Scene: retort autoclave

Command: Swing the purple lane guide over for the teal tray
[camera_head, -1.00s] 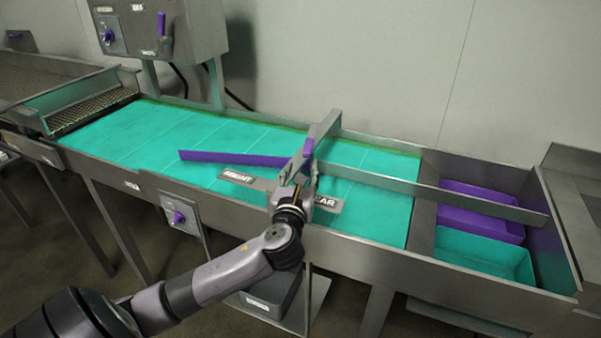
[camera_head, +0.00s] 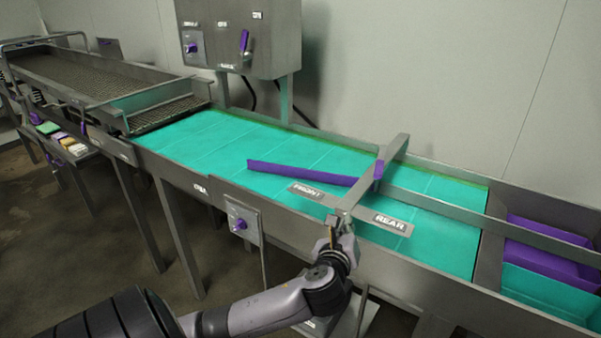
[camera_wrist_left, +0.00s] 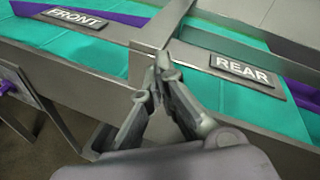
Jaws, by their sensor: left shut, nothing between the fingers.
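The purple lane guide (camera_head: 300,172) is a long bar standing over the teal belt. Its right end meets a grey crossbar (camera_head: 368,183) that spans the belt, and its free end points left. My left gripper (camera_head: 334,224) is shut and empty at the crossbar's near end, between the FRONT plate (camera_head: 312,192) and the REAR plate (camera_head: 392,222). In the left wrist view its fingertips (camera_wrist_left: 162,64) are together beside the crossbar; I cannot tell if they touch it. The teal tray (camera_head: 545,292) sits at the right end, in front of a purple tray (camera_head: 552,246). My right gripper is not in view.
A grey divider (camera_head: 480,216) runs right from the crossbar towards the trays. A control box (camera_head: 240,38) with a purple lever stands behind the belt. A small panel with a purple knob (camera_head: 240,226) hangs on the near side. The belt left of the guide is clear.

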